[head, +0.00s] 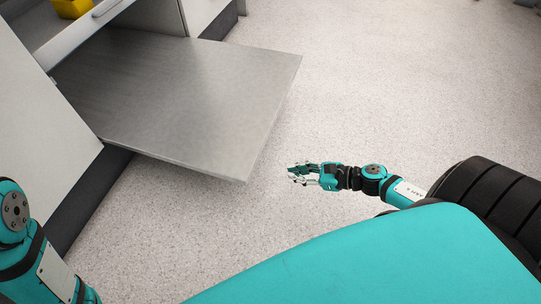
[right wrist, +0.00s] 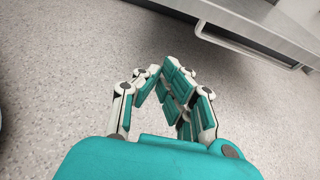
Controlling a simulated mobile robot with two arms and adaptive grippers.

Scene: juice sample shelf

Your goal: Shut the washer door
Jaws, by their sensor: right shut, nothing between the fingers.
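The washer door (head: 190,95) is a flat grey metal panel. It hangs open, roughly level, out from the cabinet row at the upper left of the head view. My right gripper (head: 294,174) appears just right of the door's near corner, over the floor, with a visible gap between them. In the right wrist view its fingers (right wrist: 161,72) are drawn together with nothing between them. A grey panel edge with a bar handle (right wrist: 245,43), apparently the door's, shows at the upper right there, apart from the fingers. My left gripper is out of view.
White cabinet fronts (head: 38,110) with a dark base flank the door on the left. A yellow object (head: 72,7) sits above the door opening, near a bar handle (head: 98,10). The speckled floor (head: 400,90) right of the door is clear.

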